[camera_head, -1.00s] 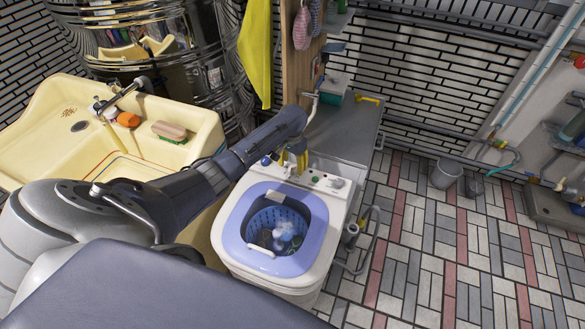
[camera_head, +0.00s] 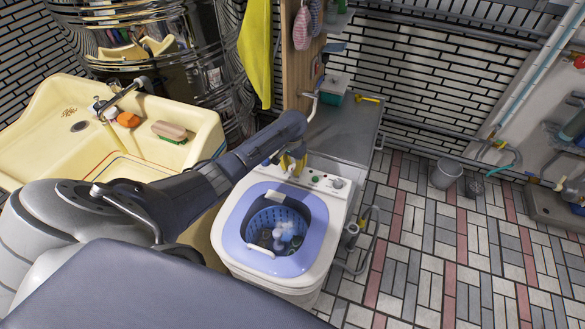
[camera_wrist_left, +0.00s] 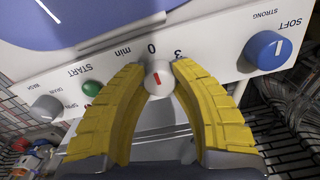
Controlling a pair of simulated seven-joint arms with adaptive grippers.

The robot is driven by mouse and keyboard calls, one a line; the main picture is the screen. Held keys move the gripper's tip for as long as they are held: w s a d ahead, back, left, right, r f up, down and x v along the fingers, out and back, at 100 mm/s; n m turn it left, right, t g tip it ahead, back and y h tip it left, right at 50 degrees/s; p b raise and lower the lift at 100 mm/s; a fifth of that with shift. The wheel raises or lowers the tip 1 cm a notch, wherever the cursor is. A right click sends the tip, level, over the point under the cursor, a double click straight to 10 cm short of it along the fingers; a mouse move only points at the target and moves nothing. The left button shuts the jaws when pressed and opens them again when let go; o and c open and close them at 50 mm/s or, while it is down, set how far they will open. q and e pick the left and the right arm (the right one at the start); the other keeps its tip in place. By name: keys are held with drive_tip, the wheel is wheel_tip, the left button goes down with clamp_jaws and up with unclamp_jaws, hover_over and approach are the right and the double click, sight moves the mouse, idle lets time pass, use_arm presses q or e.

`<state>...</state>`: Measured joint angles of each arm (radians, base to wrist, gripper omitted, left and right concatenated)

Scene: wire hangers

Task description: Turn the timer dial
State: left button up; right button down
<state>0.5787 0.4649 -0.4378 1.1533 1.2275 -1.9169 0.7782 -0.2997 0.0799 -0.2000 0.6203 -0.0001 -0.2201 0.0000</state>
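The timer dial (camera_wrist_left: 158,80) is a small white knob with a red mark. In the left wrist view it sits on the white panel between the labels "0 min" and "3", its mark pointing nearly up with a slight tilt. The yellow fingertips of my left gripper (camera_wrist_left: 160,70) are on both sides of it and appear shut on it. In the head view my left gripper (camera_head: 292,165) is at the back panel of the washing machine (camera_head: 318,268) and hides the dial there. My right gripper is not in view.
A blue knob (camera_wrist_left: 267,50) marked "SOFT" and "STRONG" is right of the dial. A green start button (camera_wrist_left: 92,88) and a grey knob (camera_wrist_left: 45,108) are to the left. The cream sink (camera_head: 205,125) stands left of the machine. The tiled floor at right is mostly clear.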

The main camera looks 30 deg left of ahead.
use_arm(q)
clamp_jaws()
drive_tip(key=shift+m, duration=0.3)
drive_tip(key=m, duration=0.5)
drive_tip(key=shift+a+m, duration=0.1)
drive_tip(key=shift+m, duration=0.3)
drive_tip(key=m, duration=0.5)
drive_tip(key=shift+m, duration=0.3)
drive_tip(key=o, duration=0.9)
unclamp_jaws()
